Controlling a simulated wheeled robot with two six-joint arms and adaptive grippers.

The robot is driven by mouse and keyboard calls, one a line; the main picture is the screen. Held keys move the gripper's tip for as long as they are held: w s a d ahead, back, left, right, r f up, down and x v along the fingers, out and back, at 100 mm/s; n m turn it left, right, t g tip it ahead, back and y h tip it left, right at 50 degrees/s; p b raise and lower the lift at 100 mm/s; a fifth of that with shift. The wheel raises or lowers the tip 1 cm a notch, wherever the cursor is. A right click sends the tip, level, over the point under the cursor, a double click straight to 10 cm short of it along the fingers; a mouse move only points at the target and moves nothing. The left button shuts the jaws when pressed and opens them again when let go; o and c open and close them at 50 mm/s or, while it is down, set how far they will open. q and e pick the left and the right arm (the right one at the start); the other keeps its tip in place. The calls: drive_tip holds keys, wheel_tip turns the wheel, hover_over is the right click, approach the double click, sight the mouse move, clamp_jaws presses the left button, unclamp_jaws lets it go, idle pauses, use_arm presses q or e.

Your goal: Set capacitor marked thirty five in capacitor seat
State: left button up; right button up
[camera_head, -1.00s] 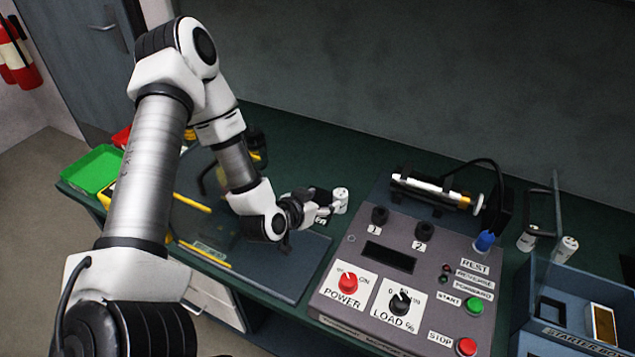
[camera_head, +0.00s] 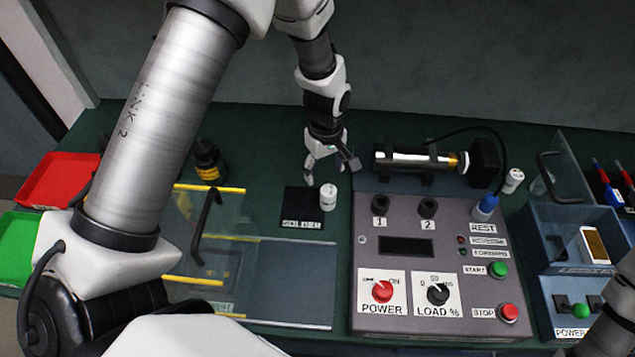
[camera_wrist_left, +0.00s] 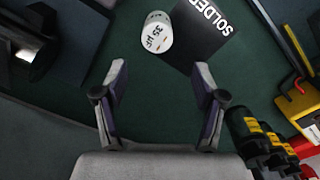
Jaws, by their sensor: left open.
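The white capacitor (camera_head: 328,195) stands at the right edge of the black SOLDER mat (camera_head: 290,210). In the left wrist view the capacitor (camera_wrist_left: 158,34) shows the marking 35 µF, beside the mat (camera_wrist_left: 200,42). My left gripper (camera_head: 330,170) is open and empty just behind the capacitor in the head view. In the left wrist view its spread fingers (camera_wrist_left: 160,78) have the capacitor ahead of them, not between them. The blue starter box (camera_head: 560,222) is at the right; I cannot make out the capacitor seat. My right gripper is not in view.
The grey control panel (camera_head: 375,320) stands right of the mat, with a motor (camera_head: 415,158) behind it. Another white capacitor (camera_head: 513,180) stands near the starter box. A clear cover with a black handle (camera_head: 205,225) lies at left. Red (camera_head: 58,180) and green (camera_head: 18,237) trays are farther left.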

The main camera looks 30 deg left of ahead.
sight(329, 190)
use_arm(q)
drive_tip(key=f, duration=0.1)
drive_tip(key=d+f+p, duration=0.1)
drive_tip(key=f, duration=0.1)
drive_tip(key=d+f+p, duration=0.1)
drive_tip(key=f, duration=0.1)
drive_tip(key=shift+s, duration=0.2)
drive_tip(key=shift+a+f, duration=0.2)
drive_tip(key=shift+f, duration=0.4)
drive_tip(key=shift+a+f, duration=0.15)
drive_tip(key=shift+f, duration=0.4)
drive_tip(key=shift+d+r, duration=0.1)
drive_tip(key=shift+d, duration=0.05)
drive_tip(key=c, duration=0.5)
clamp_jaws()
drive_tip(key=shift+r, duration=0.1)
